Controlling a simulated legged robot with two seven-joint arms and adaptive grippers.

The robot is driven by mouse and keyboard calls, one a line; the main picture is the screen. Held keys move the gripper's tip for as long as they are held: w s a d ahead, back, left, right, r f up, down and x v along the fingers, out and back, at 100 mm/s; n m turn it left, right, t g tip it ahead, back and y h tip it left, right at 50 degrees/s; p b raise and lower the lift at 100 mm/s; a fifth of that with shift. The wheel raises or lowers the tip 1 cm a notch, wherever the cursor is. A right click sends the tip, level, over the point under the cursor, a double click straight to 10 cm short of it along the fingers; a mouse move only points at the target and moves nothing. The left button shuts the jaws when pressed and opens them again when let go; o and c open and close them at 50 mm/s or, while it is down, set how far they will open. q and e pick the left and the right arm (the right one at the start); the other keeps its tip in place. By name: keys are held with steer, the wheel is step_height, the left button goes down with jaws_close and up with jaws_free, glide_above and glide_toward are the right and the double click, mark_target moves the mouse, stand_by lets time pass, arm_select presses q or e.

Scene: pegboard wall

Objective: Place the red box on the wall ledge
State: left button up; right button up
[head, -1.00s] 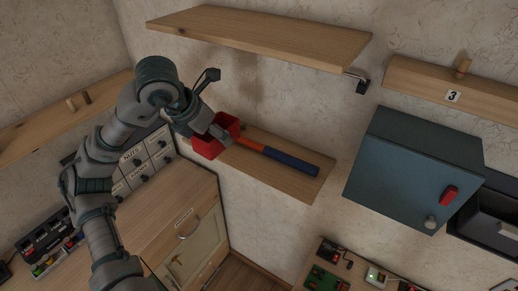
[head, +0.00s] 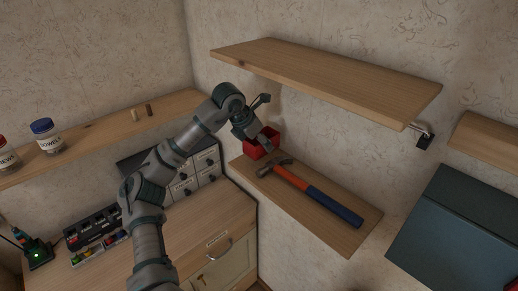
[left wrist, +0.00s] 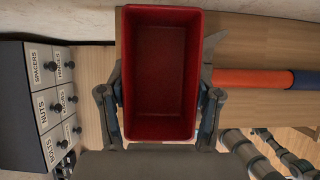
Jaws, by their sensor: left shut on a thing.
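The red box (head: 251,152) is an open-topped bin at the left end of the lower wall ledge (head: 330,228). In the left wrist view the red box (left wrist: 160,80) is empty, with one finger of my left gripper (left wrist: 160,112) at each side. The ledge's wood shows behind and beside the box. Whether the box's underside touches the ledge is hidden. My right gripper is not in view.
A hammer (head: 318,196) with a red and blue handle lies along the ledge, its head close to the box. An upper shelf (head: 330,75) overhangs the ledge. Labelled drawers (head: 195,175) stand below left, and a blue-grey cabinet (head: 460,230) hangs at right.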

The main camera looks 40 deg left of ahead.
arm_select(q)
steer(key=f, duration=0.3)
steer(key=shift+s+a, duration=0.15)
steer(key=shift+a, duration=0.05)
steer(key=shift+a+f, duration=0.2)
steer(key=shift+f, duration=0.1)
steer(key=shift+a+f, duration=0.2)
steer(key=shift+a, duration=0.25)
steer(key=o, duration=1.3)
steer(key=shift+c, duration=0.2)
steer(key=shift+d+r, duration=0.15)
steer(key=shift+d, duration=0.3)
steer(key=shift+d+r, duration=0.1)
steer(key=shift+r, duration=0.1)
steer(key=v, duration=1.1)
steer(key=shift+s+r, duration=0.2)
steer(key=shift+r, duration=0.05)
